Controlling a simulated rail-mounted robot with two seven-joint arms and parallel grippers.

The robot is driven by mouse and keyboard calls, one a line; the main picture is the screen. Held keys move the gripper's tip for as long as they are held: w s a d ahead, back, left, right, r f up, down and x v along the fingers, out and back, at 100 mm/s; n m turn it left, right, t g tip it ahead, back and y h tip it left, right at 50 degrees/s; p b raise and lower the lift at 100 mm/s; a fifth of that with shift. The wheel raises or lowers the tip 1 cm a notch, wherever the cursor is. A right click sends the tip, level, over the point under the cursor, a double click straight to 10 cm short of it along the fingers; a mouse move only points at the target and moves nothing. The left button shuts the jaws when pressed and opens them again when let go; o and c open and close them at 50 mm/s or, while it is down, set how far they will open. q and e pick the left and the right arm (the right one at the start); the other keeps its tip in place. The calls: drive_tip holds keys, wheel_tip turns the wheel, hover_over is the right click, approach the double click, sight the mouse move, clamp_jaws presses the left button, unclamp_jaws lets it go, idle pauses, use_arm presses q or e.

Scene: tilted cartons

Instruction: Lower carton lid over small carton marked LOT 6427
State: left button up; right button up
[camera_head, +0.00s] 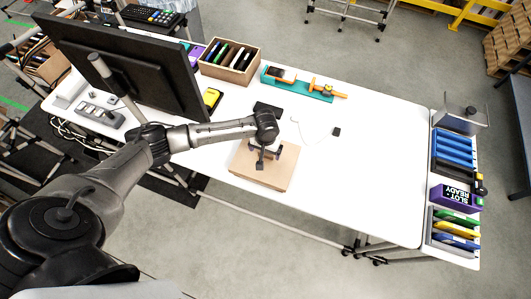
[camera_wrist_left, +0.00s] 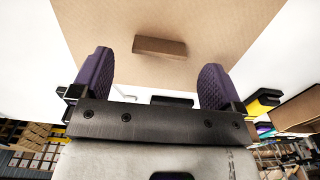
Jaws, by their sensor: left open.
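A tan cardboard carton top (camera_head: 286,178) shows near the front edge of the white table, partly hidden by my left gripper (camera_head: 265,152). I cannot tell how far the lid and the small carton beneath are separate, and no LOT 6427 mark is readable. In the left wrist view the tan top (camera_wrist_left: 240,30) fills the upper middle, with a raised brown block (camera_wrist_left: 160,47) on it. My left gripper's purple fingers (camera_wrist_left: 157,65) are open and apart, either side of the block in the picture, with clear space between block and fingers. My right gripper is not in view.
A monitor (camera_head: 135,65) stands at the left of the table. A bin of upright folders (camera_head: 229,61) and a teal tray (camera_head: 298,84) lie at the back. A small black object (camera_head: 337,131) lies right of the carton. The table's right half is mostly free.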

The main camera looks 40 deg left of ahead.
use_arm(q)
wheel_tip(320, 180, up, 17)
drive_tip(key=p, duration=0.9)
drive_tip(key=shift+p, duration=0.4)
drive_tip(key=shift+f, duration=0.1)
